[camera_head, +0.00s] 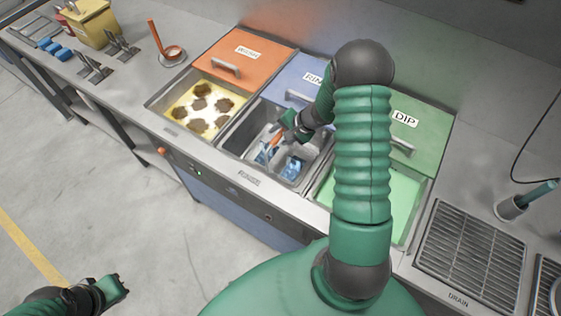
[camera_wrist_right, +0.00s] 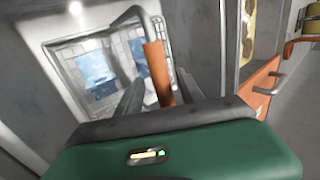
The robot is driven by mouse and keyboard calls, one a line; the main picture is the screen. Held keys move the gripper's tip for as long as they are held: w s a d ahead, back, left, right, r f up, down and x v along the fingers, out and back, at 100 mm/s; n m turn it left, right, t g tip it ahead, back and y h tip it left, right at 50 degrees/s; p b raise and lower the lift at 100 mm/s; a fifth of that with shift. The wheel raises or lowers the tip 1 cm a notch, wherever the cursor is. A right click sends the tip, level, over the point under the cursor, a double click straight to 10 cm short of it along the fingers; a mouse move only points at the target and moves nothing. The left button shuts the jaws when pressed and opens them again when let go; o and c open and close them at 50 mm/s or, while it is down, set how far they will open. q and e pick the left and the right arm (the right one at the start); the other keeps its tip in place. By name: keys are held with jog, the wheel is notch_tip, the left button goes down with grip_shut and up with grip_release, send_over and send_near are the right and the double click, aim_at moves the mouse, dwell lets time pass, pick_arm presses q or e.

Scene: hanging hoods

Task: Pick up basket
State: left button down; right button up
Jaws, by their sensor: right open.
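A grey metal basket (camera_head: 279,160) sits inside the sunken middle basin, with blue contents in it. It also shows in the right wrist view (camera_wrist_right: 118,62). Its raised handle has an orange grip (camera_wrist_right: 157,72), which also shows in the head view (camera_head: 275,141). My right gripper (camera_head: 284,131) is over the basin. In the wrist view its two dark fingers (camera_wrist_right: 160,93) are spread, with the orange grip showing between them. I cannot tell whether they touch it. My left gripper (camera_head: 116,287) hangs at the lower left, away from the counter; its finger opening is unclear.
The orange-lidded basin (camera_head: 200,108) is left of the basket, and the green basin marked DIP (camera_head: 408,190) is right. A slatted drain (camera_head: 470,250) lies further right. An orange ladle (camera_head: 172,54) and yellow bin (camera_head: 92,24) stand at the left.

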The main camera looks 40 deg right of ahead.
jog(key=shift+w+a+f, duration=0.65)
jog(key=shift+w+f, duration=0.2)
jog(key=shift+f, duration=0.15)
jog(key=shift+a+r, duration=0.1)
jog(key=shift+a, duration=0.05)
jog(key=c, duration=0.4)
jog(key=shift+s+d, duration=0.15)
jog(key=shift+d, duration=0.25)
grip_shut()
jog(key=shift+a, duration=0.2)
